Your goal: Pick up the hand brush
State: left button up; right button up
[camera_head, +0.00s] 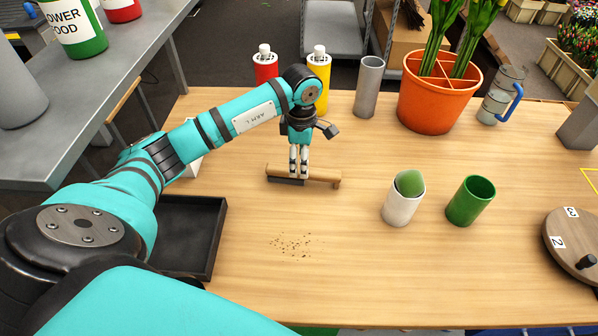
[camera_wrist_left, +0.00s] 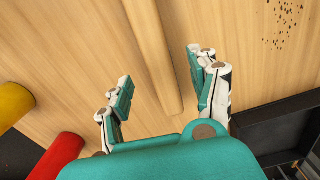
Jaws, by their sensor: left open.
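The hand brush (camera_head: 322,175) lies on the wooden table, with a light wooden back and dark bristles under its left part. My left gripper (camera_head: 299,165) points down over the middle of the brush. In the left wrist view the brush's wooden part (camera_wrist_left: 155,50) runs between the two open fingers of the gripper (camera_wrist_left: 158,88), with a gap on each side. I cannot tell the exact height of the fingertips over the table. My right gripper is out of view.
Behind the gripper stand a red bottle (camera_head: 265,68), a yellow bottle (camera_head: 319,70) and a grey cylinder (camera_head: 368,88). A white cup (camera_head: 402,208) and a green cup (camera_head: 470,202) stand to the right. Dark crumbs (camera_head: 290,245) lie in front; a black tray (camera_head: 218,235) is at left.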

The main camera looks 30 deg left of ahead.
pick_arm(q)
jog(key=shift+f, duration=0.55)
notch_tip(320, 180, down, 4)
jog(key=shift+r+p, duration=0.15)
jog(key=shift+p, duration=0.5)
jog(key=shift+f, duration=0.45)
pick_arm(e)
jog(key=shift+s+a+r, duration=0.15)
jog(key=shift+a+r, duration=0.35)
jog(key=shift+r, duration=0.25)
pick_arm(q)
jog(key=c, duration=1.3)
jog(key=shift+o, duration=0.2)
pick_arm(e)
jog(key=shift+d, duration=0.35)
